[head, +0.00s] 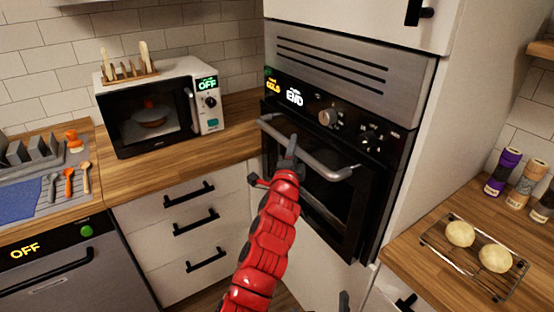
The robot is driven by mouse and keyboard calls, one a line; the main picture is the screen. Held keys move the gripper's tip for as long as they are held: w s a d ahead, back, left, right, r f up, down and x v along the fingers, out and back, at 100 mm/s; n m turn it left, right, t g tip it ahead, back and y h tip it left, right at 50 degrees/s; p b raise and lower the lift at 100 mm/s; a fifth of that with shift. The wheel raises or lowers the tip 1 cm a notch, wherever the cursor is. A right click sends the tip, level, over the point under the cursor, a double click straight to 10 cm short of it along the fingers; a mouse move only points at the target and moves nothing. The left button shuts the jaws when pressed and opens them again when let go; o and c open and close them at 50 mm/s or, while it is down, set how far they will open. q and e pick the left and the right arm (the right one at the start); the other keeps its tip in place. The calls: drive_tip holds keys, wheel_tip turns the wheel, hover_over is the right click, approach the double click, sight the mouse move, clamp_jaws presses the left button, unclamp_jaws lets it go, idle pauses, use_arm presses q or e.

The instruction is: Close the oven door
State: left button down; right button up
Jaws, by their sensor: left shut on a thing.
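The built-in oven (345,128) stands in a tall white cabinet at the centre right of the head view. Its dark glass door (335,200) is upright or nearly so; I cannot tell whether a small gap stays at its edge. The curved grey door handle (325,164) runs across the top of the door. My left gripper (290,150) reaches up from below and is shut on the handle, left of its middle. My red left arm hides part of the door's left side.
A microwave (150,112) with a toast rack (128,72) on top stands on the left counter. White drawers (185,240) are below. On the right counter, a wire rack (440,245) holds two buns, near several spice jars (528,184).

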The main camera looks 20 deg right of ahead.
sight(306, 141)
use_arm(q)
drive_tip(key=shift+w+d+f+b, duration=0.1)
drive_tip(key=shift+w+d+b, duration=0.15)
drive_tip(key=shift+d, duration=0.4)
drive_tip(key=shift+w+d+b, duration=0.1)
drive_tip(key=shift+d+b, duration=0.2)
drive_tip(key=shift+d, duration=0.3)
drive_tip(key=shift+w+d+f+b, duration=0.1)
drive_tip(key=shift+w+d+b, duration=0.15)
drive_tip(key=shift+d, duration=0.4)
drive_tip(key=shift+r, duration=0.1)
drive_tip(key=c, duration=1.1)
unclamp_jaws()
drive_tip(key=o, duration=0.4)
drive_tip(key=shift+o, duration=0.2)
drive_tip(key=shift+s+a, duration=0.3)
drive_tip(key=shift+s, duration=0.15)
drive_tip(key=b+v, duration=0.1)
drive_tip(key=v, duration=1.5)
drive_tip(key=shift+s+b, duration=0.2)
drive_tip(key=shift+b, duration=0.2)
drive_tip(key=shift+f, duration=0.2)
